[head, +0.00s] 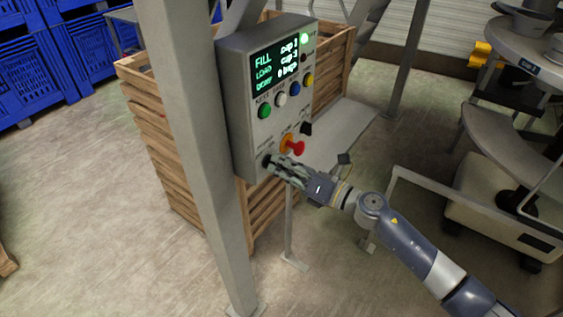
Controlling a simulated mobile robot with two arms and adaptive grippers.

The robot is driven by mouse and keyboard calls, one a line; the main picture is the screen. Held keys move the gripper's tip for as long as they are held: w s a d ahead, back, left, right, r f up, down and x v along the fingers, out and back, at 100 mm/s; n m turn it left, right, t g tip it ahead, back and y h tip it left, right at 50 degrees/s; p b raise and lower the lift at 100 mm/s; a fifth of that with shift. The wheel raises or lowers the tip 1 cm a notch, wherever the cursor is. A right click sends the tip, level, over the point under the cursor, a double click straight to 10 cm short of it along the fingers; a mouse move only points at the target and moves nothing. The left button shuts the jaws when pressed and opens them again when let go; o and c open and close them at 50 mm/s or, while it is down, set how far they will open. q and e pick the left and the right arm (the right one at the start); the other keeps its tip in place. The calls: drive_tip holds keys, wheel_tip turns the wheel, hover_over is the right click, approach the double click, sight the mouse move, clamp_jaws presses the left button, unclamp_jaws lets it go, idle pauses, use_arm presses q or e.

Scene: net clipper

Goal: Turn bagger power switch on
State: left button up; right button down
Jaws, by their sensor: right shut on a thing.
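The bagger's grey control box (237,88) is mounted on a metal post, with a lit display (276,66) reading green and white text. A green light (304,39) glows at its upper right. The power switch is a dark knob (266,161) at the lower left of the panel. My right gripper (273,161) reaches in from the lower right, with its fingers shut at that knob and partly hiding it. The switch's exact position cannot be made out. My left gripper is not in view.
A red knob on a yellow base (295,146) sits just above my right gripper, with a black knob (306,128) beside it. Coloured buttons (281,100) lie higher up. A grey post (196,150) stands left of the box, and wooden crates (160,130) stand behind.

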drive_tip(key=shift+m, duration=0.7)
drive_tip(key=shift+p, duration=0.35)
drive_tip(key=c, duration=1.7)
unclamp_jaws()
drive_tip(key=shift+d, duration=0.1)
drive_tip(key=v, duration=1.2)
drive_tip(key=shift+w, duration=0.1)
